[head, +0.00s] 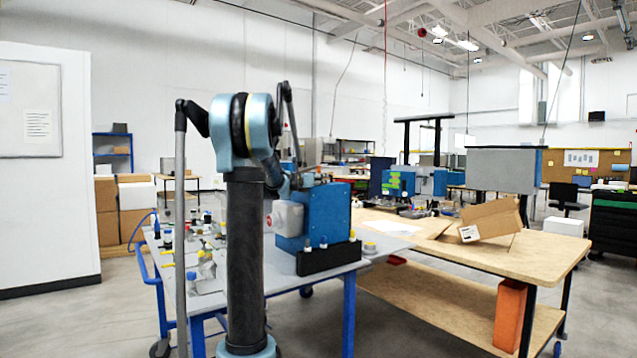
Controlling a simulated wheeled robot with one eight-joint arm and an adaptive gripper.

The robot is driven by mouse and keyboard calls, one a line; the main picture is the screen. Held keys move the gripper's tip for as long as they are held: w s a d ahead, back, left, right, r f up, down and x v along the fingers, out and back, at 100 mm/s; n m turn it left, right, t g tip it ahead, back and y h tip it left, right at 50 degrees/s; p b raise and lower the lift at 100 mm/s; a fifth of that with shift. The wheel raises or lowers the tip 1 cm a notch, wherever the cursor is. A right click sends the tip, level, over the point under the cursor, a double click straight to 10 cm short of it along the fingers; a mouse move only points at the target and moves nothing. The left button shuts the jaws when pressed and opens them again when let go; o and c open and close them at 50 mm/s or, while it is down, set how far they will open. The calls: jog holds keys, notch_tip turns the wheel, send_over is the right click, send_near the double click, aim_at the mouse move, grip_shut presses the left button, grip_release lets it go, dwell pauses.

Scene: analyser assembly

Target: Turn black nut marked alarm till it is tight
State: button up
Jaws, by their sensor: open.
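A blue analyser housing (338,212) stands on the grey workbench. A white rounded part (287,217) with a red mark is at its left side. No black nut marked alarm can be made out; the near left of the housing is partly behind my arm, and small parts are too small to read. My arm rises in front of the bench and bends down towards the housing. My gripper (298,181) shows as a small dark shape by the housing's top left edge. It is open, with no object seen in it; whether it touches the housing cannot be told.
A black block (329,258) with small fittings sits before the housing. Several small fittings lie on the left of the grey workbench (285,283). A wooden table (500,254) with an open cardboard box (491,222) stands to the right. Floor is clear at front left.

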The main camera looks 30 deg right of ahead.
jog(key=shift+s+d+r+n+t+y, duration=0.1)
jog(key=shift+s+d+n+t+y, duration=0.1)
jog(key=shift+n+t+y, duration=0.55)
jog(key=shift+s+d+f+n+t+y, duration=0.1)
jog(key=shift+d+n+t+y, duration=0.1)
jog(key=shift+n+t+y, duration=0.6)
jog(key=shift+s+d+r+n+t+y, duration=0.2)
jog(key=shift+n+t, duration=0.25)
jog(key=shift+t, duration=0.6)
jog(key=shift+f, duration=0.1)
jog(key=shift+c, duration=0.6)
jog(key=c, duration=0.5)
jog(key=shift+c, duration=0.2)
